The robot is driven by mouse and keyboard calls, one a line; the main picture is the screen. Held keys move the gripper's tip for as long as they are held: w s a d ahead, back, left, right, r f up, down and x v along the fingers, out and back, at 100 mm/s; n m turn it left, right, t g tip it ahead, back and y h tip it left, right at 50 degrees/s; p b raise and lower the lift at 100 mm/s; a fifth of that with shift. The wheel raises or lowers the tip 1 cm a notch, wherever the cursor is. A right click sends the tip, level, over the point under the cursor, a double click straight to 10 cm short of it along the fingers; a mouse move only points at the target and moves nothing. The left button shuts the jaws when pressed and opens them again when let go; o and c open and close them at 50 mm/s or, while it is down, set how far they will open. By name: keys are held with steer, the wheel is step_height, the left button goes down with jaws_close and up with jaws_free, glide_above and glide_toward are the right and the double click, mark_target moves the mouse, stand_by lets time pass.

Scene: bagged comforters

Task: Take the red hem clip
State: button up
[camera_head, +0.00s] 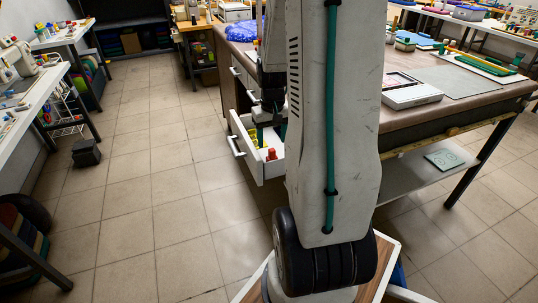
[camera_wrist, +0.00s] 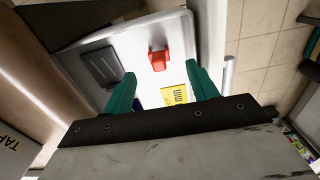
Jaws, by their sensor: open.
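The red hem clip (camera_wrist: 158,58) lies in an open white drawer (camera_wrist: 185,22) in the wrist view, a little beyond and between my fingertips. It also shows as a small red thing in the drawer in the head view (camera_head: 271,155). My gripper (camera_wrist: 162,86) has two green fingers spread apart, with nothing between them. It is over the drawer, and the clip is apart from both fingers. In the head view my arm hides much of the gripper and part of the drawer.
A black flat item (camera_wrist: 101,67) lies left of the clip in the drawer, and a yellow label or card (camera_wrist: 174,95) lies nearer my right finger. The drawer walls stand close around. The workbench (camera_head: 440,107) is above and right; tiled floor (camera_head: 140,190) is clear at left.

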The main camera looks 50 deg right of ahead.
mark_target(273, 150)
steer(key=f, duration=0.8)
steer(key=shift+d, duration=0.25)
steer(key=shift+c, duration=0.4)
steer(key=c, duration=1)
